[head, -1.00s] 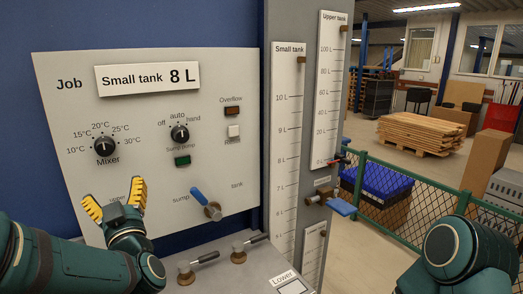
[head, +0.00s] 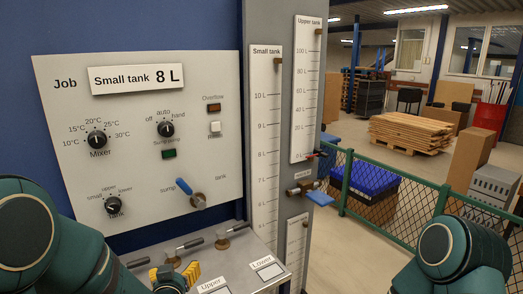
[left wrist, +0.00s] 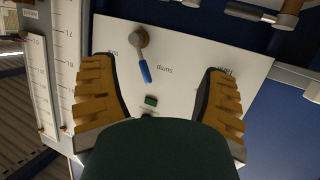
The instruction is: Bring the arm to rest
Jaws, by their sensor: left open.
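My left gripper (head: 176,276) is at the bottom of the head view, low in front of the bench ledge, with its yellow fingers partly cut off by the frame edge. In the left wrist view its two fingers (left wrist: 158,98) are spread wide with nothing held between them. The job panel (head: 70,150) lies beyond it and appears upside down in the wrist view. My right gripper is out of view; only part of my right arm shows at lower right.
The panel carries a mixer knob (head: 96,140), a pump knob (head: 166,129), a tank knob (head: 113,205) and a blue-handled valve (head: 184,187). Valve handles (head: 189,245) stick out over the ledge near my left gripper. A green mesh fence (head: 390,200) stands at right.

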